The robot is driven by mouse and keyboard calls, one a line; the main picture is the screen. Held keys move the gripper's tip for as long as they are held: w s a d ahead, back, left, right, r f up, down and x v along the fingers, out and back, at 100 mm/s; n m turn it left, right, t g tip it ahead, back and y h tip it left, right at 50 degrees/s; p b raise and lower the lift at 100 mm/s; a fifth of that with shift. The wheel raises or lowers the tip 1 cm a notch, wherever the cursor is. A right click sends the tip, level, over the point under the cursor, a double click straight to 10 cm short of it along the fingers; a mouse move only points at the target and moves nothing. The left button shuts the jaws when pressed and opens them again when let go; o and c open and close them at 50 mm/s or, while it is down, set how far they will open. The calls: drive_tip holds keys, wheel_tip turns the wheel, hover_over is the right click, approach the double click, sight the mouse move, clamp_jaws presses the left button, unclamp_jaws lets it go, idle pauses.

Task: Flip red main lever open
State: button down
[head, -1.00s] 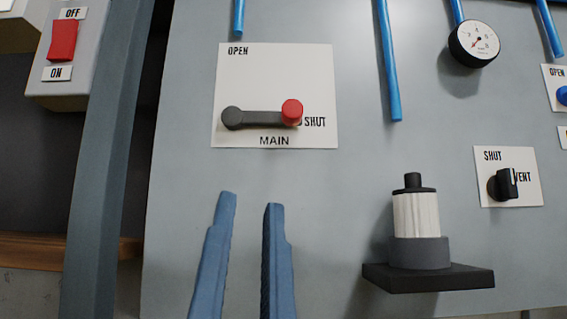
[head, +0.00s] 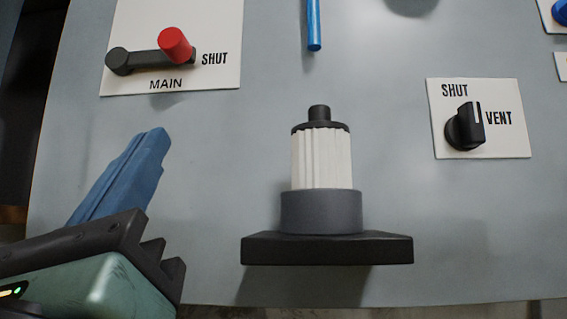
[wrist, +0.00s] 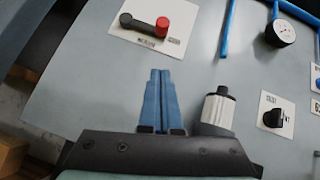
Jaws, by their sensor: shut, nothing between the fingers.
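The main lever is a dark grey arm with a red knob (head: 175,45), on a white plate marked MAIN and SHUT. It lies nearly level, its pivot (head: 118,61) at left and its knob at right beside SHUT. In the wrist view the red knob (wrist: 163,24) is above my fingers. My gripper (head: 158,140) has blue fingers that are shut together and empty, below the plate in the head view. In the wrist view my gripper (wrist: 160,76) points up toward the lever, apart from it.
A white ribbed cylinder (head: 321,158) in a grey collar stands on a black shelf (head: 327,249), right of my gripper. A black VENT knob (head: 465,127) is on a plate farther right. A blue pipe (head: 314,25) ends above the cylinder. Bare panel lies between.

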drive_tip(key=shift+w+a+f+m+y, duration=0.1)
drive_tip(key=shift+f+m+y, duration=0.05)
drive_tip(key=shift+m+y, duration=0.15)
drive_tip(key=shift+a, duration=0.1)
drive_tip(key=p, duration=0.6)
approach(177, 60)
drive_tip(key=w, duration=0.4)
drive_tip(key=r+p, duration=0.2)
drive_tip(key=r, duration=0.1)
drive_tip(key=shift+w+a+r, duration=0.1)
drive_tip(key=shift+a+r, duration=0.05)
drive_tip(key=shift+a, duration=0.1)
drive_tip(key=shift+a+r, duration=0.2)
drive_tip(key=shift+r, duration=0.25)
